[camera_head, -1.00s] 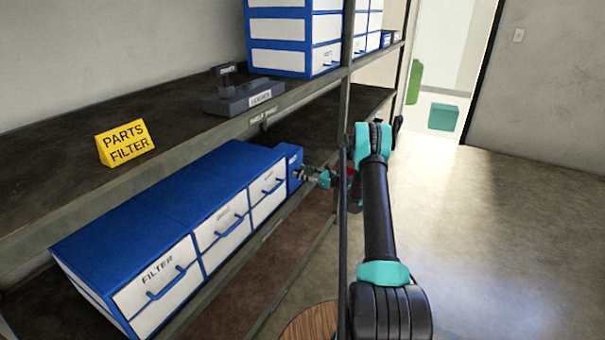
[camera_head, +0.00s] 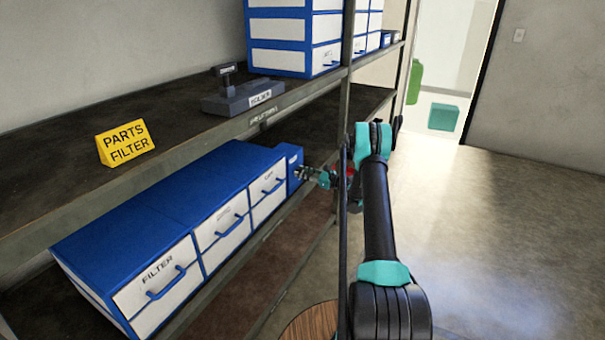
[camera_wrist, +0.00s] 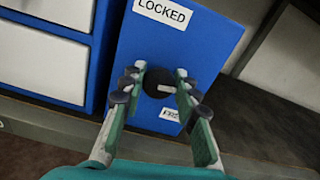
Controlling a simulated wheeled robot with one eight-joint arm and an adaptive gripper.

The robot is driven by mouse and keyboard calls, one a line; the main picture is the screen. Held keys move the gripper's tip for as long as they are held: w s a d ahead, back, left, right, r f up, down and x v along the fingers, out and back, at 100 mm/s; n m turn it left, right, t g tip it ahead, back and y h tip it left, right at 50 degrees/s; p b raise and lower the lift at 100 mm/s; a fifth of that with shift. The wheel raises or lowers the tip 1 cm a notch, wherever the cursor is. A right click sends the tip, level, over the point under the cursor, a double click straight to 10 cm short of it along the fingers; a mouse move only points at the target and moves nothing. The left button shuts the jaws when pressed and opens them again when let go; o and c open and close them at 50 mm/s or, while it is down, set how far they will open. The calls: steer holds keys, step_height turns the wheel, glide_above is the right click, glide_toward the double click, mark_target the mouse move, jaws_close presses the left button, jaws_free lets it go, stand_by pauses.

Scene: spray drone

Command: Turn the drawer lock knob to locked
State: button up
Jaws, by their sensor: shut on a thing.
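The drawer lock knob (camera_wrist: 158,82) is a dark round knob on a blue panel (camera_wrist: 200,40) in the wrist view. A light mark on it points to the right, between the LOCKED label (camera_wrist: 163,12) above and a partly hidden label (camera_wrist: 169,114) below. My gripper (camera_wrist: 160,80) has its two fingers on either side of the knob and is shut on it. In the head view my gripper (camera_head: 308,174) is at the blue lock box (camera_head: 294,165) at the right end of the drawer row; the knob is too small to make out there.
Blue drawers with white fronts (camera_head: 155,290) stand left of the lock box, one marked FILTER. A shelf post (camera_head: 343,190) stands close beside my arm. A yellow PARTS FILTER sign (camera_head: 125,143) and a grey holder (camera_head: 243,98) are on the shelf above. Open floor lies to the right.

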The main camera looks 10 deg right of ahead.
steer(key=shift+s+a+f+n, duration=0.1)
steer(key=shift+n, duration=2.6)
steer(key=shift+s+d+f+n, duration=0.1)
steer(key=shift+n, duration=2.6)
steer(key=shift+s+a+f+n, duration=0.1)
steer(key=shift+n, duration=2.6)
steer(key=o, duration=1.2)
steer(key=shift+w, duration=0.1)
steer(key=v, duration=1.2)
